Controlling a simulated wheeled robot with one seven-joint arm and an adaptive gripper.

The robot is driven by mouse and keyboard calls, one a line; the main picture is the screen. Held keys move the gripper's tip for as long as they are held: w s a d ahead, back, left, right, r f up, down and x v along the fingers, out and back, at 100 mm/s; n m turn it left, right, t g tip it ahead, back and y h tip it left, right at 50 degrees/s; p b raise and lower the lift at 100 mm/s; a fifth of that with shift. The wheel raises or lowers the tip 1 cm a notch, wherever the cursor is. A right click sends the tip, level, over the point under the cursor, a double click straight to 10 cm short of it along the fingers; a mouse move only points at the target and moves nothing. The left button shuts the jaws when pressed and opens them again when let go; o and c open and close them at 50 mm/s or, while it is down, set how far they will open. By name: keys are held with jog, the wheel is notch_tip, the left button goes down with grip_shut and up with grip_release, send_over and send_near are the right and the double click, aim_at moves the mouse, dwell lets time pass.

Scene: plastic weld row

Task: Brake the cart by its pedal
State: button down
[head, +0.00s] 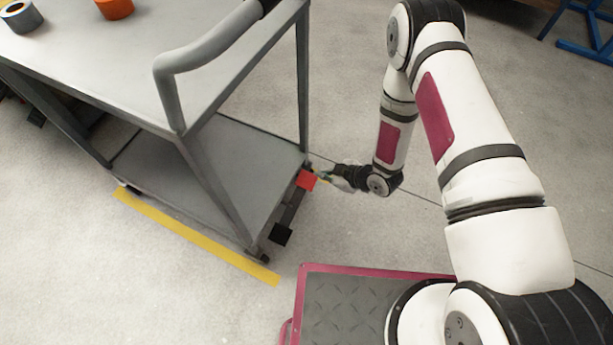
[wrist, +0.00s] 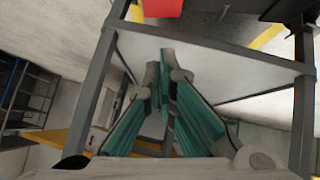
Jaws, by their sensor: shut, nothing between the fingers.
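The grey cart (head: 205,150) stands at the left in the head view, with two shelves and a bent push handle (head: 205,55). I cannot tell whether the fingertips touch the pedal.
A yellow floor line (head: 195,235) runs along the cart's near side. A blue stand (head: 585,45) is at the far right. The floor right of the cart is clear.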

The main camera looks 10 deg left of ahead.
jog(key=b, duration=0.4)
send_over(307, 182)
jog(key=s, duration=0.1)
notch_tip(307, 182, down, 7)
jog(key=shift+d+r, duration=0.1)
jog(key=f+b, duration=0.1)
jog(key=w+f, duration=0.1)
jog(key=f, duration=0.1)
jog(key=shift+f+b, duration=0.1)
jog(key=shift+b, duration=0.3)
jog(key=shift+f, duration=0.35)
jog(key=shift+f, duration=0.1)
